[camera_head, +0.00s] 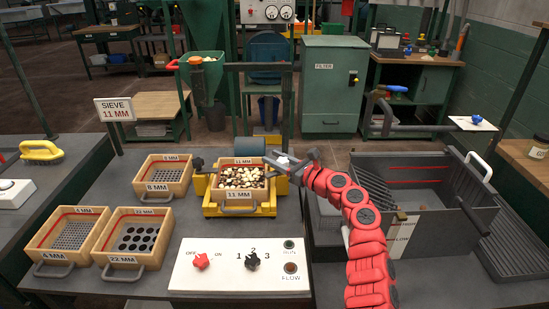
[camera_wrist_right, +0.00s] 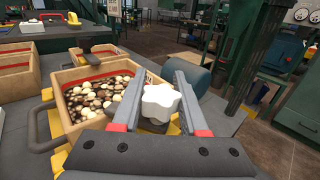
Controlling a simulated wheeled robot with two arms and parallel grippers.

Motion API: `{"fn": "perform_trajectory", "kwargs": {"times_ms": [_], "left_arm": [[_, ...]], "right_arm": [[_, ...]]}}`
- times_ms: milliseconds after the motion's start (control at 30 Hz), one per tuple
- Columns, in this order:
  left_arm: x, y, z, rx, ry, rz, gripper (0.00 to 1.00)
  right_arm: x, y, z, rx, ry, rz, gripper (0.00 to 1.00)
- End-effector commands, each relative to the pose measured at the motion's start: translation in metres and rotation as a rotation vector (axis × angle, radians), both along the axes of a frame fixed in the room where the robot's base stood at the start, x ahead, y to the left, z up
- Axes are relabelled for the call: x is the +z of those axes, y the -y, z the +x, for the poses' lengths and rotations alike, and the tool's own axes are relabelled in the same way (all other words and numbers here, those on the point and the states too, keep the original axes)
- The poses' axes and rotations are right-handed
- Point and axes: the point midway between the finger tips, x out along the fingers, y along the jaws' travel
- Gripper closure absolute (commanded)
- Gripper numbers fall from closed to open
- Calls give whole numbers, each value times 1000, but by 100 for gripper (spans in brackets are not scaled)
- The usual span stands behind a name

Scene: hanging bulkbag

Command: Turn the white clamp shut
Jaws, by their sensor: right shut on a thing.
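The white clamp (camera_wrist_right: 160,102) is a star-shaped knob at the side of the yellow sieve holder (camera_head: 212,209). My right gripper (camera_wrist_right: 160,112) is shut on it, with one finger on each side. In the head view my right gripper (camera_head: 290,163) reaches the holder's right side and mostly hides the clamp. The 11 MM sieve box (camera_head: 238,196), full of dark and pale pieces, sits in the holder. A black clamp (camera_head: 198,163) is on the holder's left side. My left gripper is not in view.
Wooden sieve boxes marked 8 MM (camera_head: 163,187), 4 MM (camera_head: 52,258) and 22 MM (camera_head: 118,262) stand to the left. A white control panel (camera_head: 238,282) with red and black knobs is in front. A grey bin (camera_head: 432,228) stands right of my right arm.

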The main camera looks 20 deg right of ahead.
Motion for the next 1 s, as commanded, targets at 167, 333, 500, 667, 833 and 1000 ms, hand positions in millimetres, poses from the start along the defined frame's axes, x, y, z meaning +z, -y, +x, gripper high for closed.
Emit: {"fn": "perform_trajectory", "kwargs": {"times_ms": [167, 333, 500, 667, 833, 1000], "left_arm": [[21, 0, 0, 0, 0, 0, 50], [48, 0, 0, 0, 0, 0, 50], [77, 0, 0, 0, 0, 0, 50], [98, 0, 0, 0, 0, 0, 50], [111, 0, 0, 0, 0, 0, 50], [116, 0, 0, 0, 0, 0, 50]], "right_arm": [[4, -1, 1, -119, -2, -6, 100], [6, 3, 2, -253, -6, -6, 100], [7, 7, 3, -375, -4, -6, 100], [6, 10, 4, -463, -3, -4, 100], [4, 12, 5, -523, -1, -1, 100], [1, 14, 5, -549, -2, 0, 100]]}}
